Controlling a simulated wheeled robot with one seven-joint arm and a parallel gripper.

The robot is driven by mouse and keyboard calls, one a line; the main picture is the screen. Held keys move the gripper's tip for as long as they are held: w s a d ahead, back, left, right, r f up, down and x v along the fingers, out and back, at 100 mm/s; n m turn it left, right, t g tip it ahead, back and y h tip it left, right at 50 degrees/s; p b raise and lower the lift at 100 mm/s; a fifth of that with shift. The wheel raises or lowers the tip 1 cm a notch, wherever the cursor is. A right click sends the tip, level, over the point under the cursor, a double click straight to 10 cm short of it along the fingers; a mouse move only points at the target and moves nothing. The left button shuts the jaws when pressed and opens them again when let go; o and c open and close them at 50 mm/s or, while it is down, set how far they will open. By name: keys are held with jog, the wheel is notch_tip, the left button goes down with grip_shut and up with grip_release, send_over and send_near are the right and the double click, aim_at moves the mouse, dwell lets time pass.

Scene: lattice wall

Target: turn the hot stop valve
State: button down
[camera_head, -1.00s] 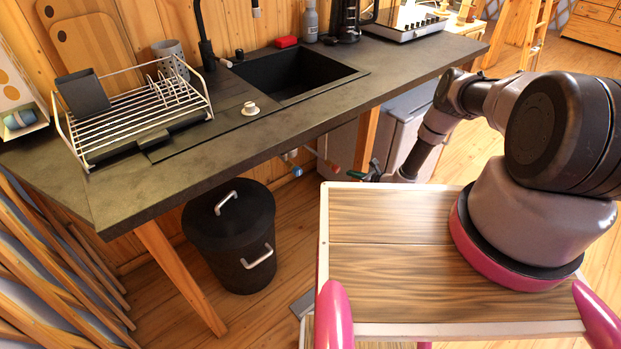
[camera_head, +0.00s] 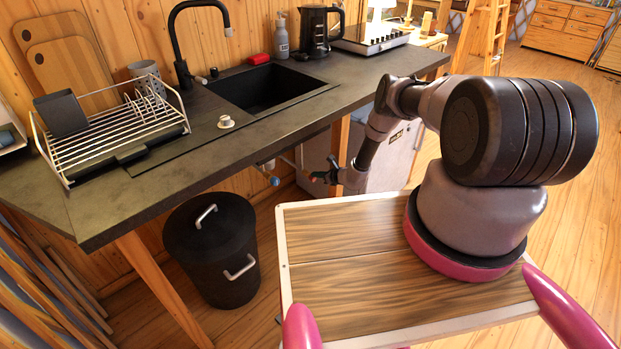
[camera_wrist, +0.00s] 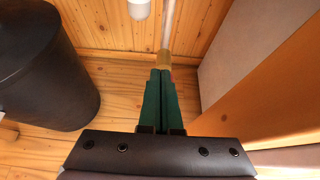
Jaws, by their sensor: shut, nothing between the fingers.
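Under the counter, a blue valve handle (camera_head: 274,181) shows on a pipe below the sink in the head view.
A black lidded bin (camera_head: 212,250) stands left of my gripper and also fills the left of the wrist view (camera_wrist: 45,70). The dark countertop (camera_head: 190,150) with the sink (camera_head: 262,90) lies above. A wooden leg (camera_head: 340,140) and a grey cabinet (camera_head: 392,160) are at right.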

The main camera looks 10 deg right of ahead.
jog(key=shift+w+f, duration=0.15)
jog(key=shift+f, duration=0.2)
dwell(0.7)
jog(key=shift+w+d, duration=0.25)
jog(key=shift+d, duration=0.2)
dwell(0.4)
jog(key=shift+r, duration=0.1)
jog(key=s+d, duration=0.2)
jog(key=s, duration=0.1)
jog(key=s+d, duration=0.1)
jog(key=shift+s+d+r, duration=0.25)
jog(key=shift+s+r, duration=0.05)
jog(key=shift+s, duration=0.1)
dwell(0.4)
jog(key=w+a, duration=0.4)
jog(key=shift+w, duration=0.2)
dwell(0.6)
